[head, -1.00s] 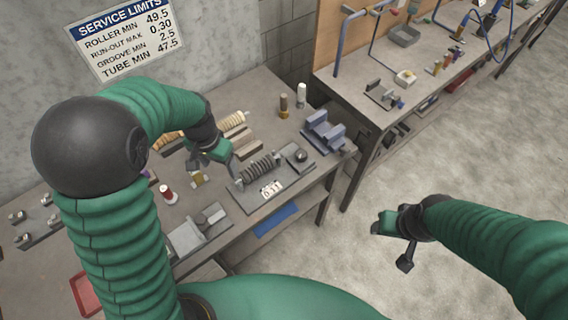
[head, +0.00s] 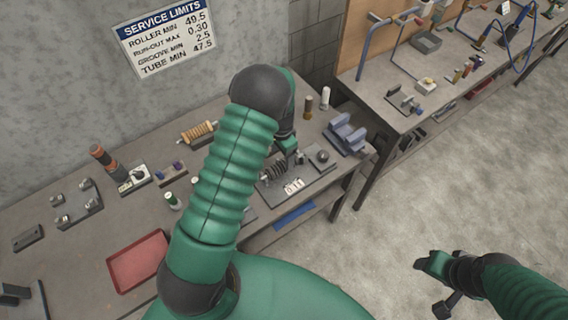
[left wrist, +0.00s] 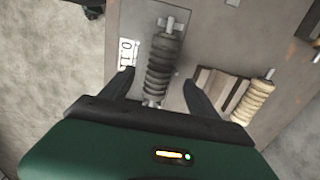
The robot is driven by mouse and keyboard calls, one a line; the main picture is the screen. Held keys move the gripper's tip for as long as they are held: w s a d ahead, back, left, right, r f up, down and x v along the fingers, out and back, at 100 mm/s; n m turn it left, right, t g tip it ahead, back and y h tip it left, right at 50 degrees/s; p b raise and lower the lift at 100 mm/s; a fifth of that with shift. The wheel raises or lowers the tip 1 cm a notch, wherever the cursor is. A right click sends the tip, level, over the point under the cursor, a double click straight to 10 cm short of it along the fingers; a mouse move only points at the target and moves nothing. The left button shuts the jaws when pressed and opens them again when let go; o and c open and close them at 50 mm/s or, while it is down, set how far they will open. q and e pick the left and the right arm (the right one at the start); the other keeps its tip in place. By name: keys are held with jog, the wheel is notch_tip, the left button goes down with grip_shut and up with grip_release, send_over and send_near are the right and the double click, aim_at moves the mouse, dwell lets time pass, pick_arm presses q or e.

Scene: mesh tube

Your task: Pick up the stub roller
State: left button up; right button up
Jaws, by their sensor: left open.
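A dark ribbed roller (head: 273,171) lies on a grey plate on the bench, partly hidden by my left arm. It also shows in the left wrist view (left wrist: 163,65), with pale shaft ends. I cannot tell for sure that it is the stub roller. My left gripper (head: 293,152) is at the roller; in the left wrist view the gripper (left wrist: 158,80) is open, one finger on each side of the roller's near part, apart from it. A tan ribbed roller (left wrist: 254,98) lies beside a striped block to the right. My right gripper (head: 437,283) hangs over the floor; its jaws are unclear.
A white readout card (head: 293,186) sits by the plate's front edge. A blue-grey block (head: 346,133) and two small cylinders stand behind to the right. A red tray (head: 138,262) and another tan roller (head: 197,132) are left of my arm. A second bench stands at the right.

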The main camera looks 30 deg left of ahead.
aim_at(283, 162)
pick_arm(q)
jog(key=shift+a+f, duration=0.1)
jog(key=shift+f, duration=0.25)
notch_tip(283, 162, down, 5)
jog(key=p, duration=0.2)
jog(key=shift+w+r+p, duration=0.1)
jog(key=shift+r+p, duration=0.05)
jog(key=shift+p, duration=0.25)
jog(key=shift+w+f, duration=0.1)
jog(key=shift+f, duration=0.15)
jog(key=shift+d, duration=0.2)
jog(key=shift+c, duration=0.3)
jog(key=shift+r, duration=0.1)
jog(key=c, duration=0.7)
grip_shut()
